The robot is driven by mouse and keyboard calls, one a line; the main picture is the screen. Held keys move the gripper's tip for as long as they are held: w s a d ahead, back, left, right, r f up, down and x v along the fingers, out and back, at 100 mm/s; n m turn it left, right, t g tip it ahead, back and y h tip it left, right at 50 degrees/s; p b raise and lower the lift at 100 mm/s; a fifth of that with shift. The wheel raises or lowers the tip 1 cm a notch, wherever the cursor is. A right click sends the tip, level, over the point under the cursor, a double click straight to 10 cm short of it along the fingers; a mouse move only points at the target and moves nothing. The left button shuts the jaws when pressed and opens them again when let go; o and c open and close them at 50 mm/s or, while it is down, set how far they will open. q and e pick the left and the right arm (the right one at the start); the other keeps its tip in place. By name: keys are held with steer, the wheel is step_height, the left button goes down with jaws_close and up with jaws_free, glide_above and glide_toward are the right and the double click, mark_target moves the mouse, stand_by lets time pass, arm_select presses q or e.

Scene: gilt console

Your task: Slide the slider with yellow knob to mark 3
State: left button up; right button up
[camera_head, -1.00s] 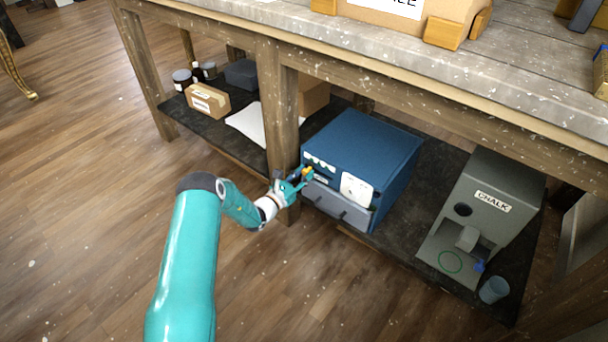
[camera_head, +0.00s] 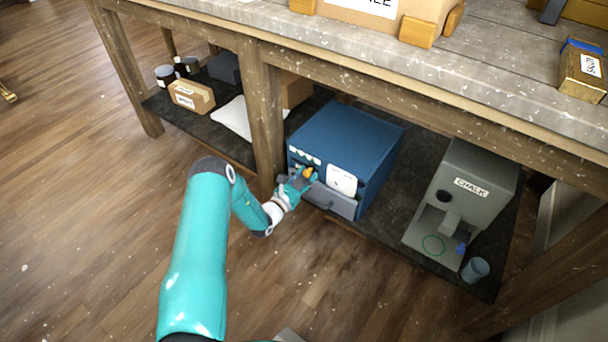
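A blue box-shaped device (camera_head: 350,137) stands on the dark lower shelf, with white labels, a dial plate (camera_head: 341,179) and a grey drawer front (camera_head: 331,199) on its front. A small yellow-orange knob (camera_head: 308,173) shows at the device's front, right at my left gripper's fingers. My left gripper (camera_head: 302,180) is at the left part of that front. Whether its fingers touch or hold the knob is too small to tell. The slider's track and its marks cannot be read, partly hidden by the gripper. My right gripper is not in view.
A wooden table leg (camera_head: 265,120) stands just left of the device. A grey CHALK machine (camera_head: 466,195) and a blue-grey cup (camera_head: 475,269) stand to the right on the shelf (camera_head: 385,222). The tabletop edge overhangs above. The floor in front is clear.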

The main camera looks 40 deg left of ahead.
arm_select(q)
steer(key=shift+o, duration=1)
steer(key=shift+s, duration=0.1)
steer(key=s+d, duration=0.1)
steer(key=s, duration=1)
steer(key=shift+s, duration=0.4)
